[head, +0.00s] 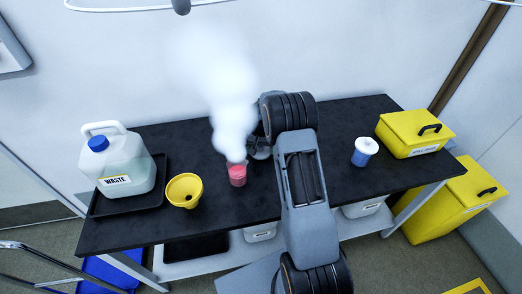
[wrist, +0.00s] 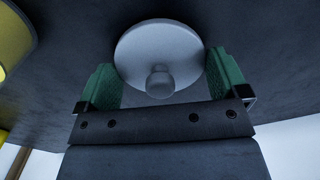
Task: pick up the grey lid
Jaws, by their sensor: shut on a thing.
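The grey lid (wrist: 158,55) is a round disc with a small knob, seen in the wrist view between the two green finger pads of my gripper (wrist: 162,82). The pads close on its opposite edges, and the dark bench top lies behind it. I cannot tell whether it touches the bench. In the head view my arm hides most of the gripper and the lid. A beaker of red liquid (head: 237,176) stands just left of the arm, with thick white vapour (head: 232,105) rising above it.
A waste jug (head: 125,172) stands in a black tray (head: 97,207) at the left, beside a yellow funnel (head: 184,190). A blue-filled container (head: 364,151) and a yellow box (head: 414,134) stand at the right. Bare bench (head: 340,115) lies behind the blue container.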

